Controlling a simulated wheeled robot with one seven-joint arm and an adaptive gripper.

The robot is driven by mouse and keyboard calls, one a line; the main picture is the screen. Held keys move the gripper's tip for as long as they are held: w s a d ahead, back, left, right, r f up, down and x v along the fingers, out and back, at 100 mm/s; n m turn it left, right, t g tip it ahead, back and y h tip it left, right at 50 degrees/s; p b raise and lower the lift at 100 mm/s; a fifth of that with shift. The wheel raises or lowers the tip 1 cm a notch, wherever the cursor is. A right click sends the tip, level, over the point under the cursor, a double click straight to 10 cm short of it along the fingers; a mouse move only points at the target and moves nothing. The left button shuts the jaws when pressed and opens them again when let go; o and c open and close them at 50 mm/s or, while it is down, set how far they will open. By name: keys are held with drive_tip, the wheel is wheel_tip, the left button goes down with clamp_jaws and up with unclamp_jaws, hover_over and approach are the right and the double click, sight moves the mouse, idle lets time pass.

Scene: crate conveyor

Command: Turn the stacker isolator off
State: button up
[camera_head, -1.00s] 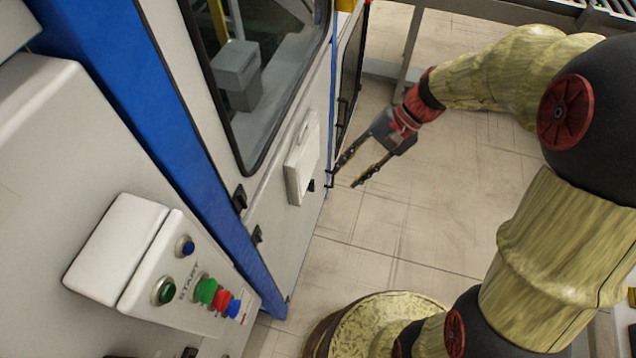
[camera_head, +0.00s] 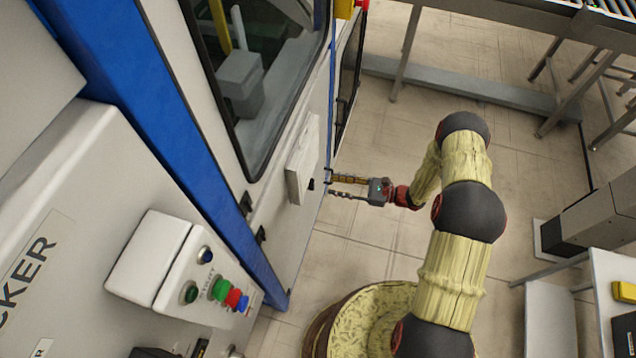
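A white box (camera_head: 302,160) is fixed to the side of the light grey machine cabinet, below its window. A small black part (camera_head: 311,184) shows at the box's lower end; I cannot tell whether it is the isolator's handle or which way it is turned. My gripper (camera_head: 330,185) points left at this part with its two fingers apart and nothing between them. The fingertips are just right of the cabinet's blue edge and look close to the black part. I cannot tell whether they touch anything.
A control box (camera_head: 160,255) with green, red and blue buttons stands at the lower left, beside a blue post (camera_head: 150,100). Lettering ending in "CKER" is on the left panel. A conveyor frame (camera_head: 470,25) is at the upper right. The floor between is clear.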

sight(314, 184)
drive_tip(key=shift+m+t, duration=0.8)
drive_tip(key=a+f, duration=0.1)
drive_tip(key=a, duration=0.1)
drive_tip(key=w+a+f, duration=0.1)
drive_tip(key=a, duration=0.1)
drive_tip(key=w+a+f, duration=0.1)
drive_tip(key=a, duration=0.2)
drive_tip(key=c, duration=0.4)
drive_tip(key=c, duration=0.3)
clamp_jaws()
